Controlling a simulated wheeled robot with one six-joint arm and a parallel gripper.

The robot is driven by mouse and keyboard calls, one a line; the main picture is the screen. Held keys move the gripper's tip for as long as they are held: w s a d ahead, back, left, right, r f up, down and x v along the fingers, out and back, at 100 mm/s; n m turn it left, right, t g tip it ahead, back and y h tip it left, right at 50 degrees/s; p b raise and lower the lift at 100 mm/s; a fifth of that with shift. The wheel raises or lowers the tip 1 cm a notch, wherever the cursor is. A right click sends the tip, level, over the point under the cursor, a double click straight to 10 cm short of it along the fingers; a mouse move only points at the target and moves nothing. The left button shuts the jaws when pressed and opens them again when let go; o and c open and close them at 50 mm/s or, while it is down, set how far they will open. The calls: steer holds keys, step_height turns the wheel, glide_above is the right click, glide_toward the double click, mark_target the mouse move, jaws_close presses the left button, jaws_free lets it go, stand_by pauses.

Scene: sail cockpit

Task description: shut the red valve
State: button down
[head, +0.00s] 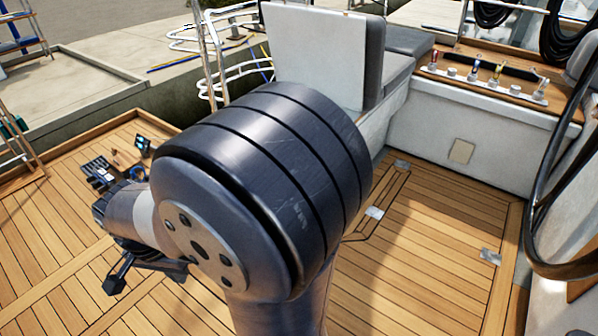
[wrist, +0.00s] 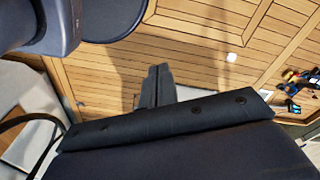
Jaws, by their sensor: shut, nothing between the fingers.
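In the head view a row of small valves with coloured handles sits on the wooden-topped ledge at the upper right. The leftmost handle looks red, and I take it for the red valve (head: 434,58). It is small, and I cannot tell its handle position. My gripper (wrist: 155,72) shows in the wrist view with its dark fingers together and empty, over the planked deck. The valves do not show in the wrist view, and my gripper is well away from them. My own arm fills the middle of the head view.
A dark steering wheel (head: 535,205) is at the right edge. Small tools (head: 100,172) lie on the deck at the left. The planked deck (head: 430,240) before the ledge is mostly clear.

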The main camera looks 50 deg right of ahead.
steer(key=w+f+m+g+h+b, duration=0.1)
steer(key=w+f+m+b, duration=0.5)
steer(key=f, duration=0.5)
steer(key=w+f+m+g+b, duration=0.1)
steer(key=w+f+m+b, duration=0.5)
steer(key=f, duration=0.5)
steer(key=shift+w+d+m+h+b, duration=0.15)
steer(key=shift+w+m+h+b, duration=0.25)
steer(key=shift+w, duration=0.4)
steer(key=shift+f, duration=0.1)
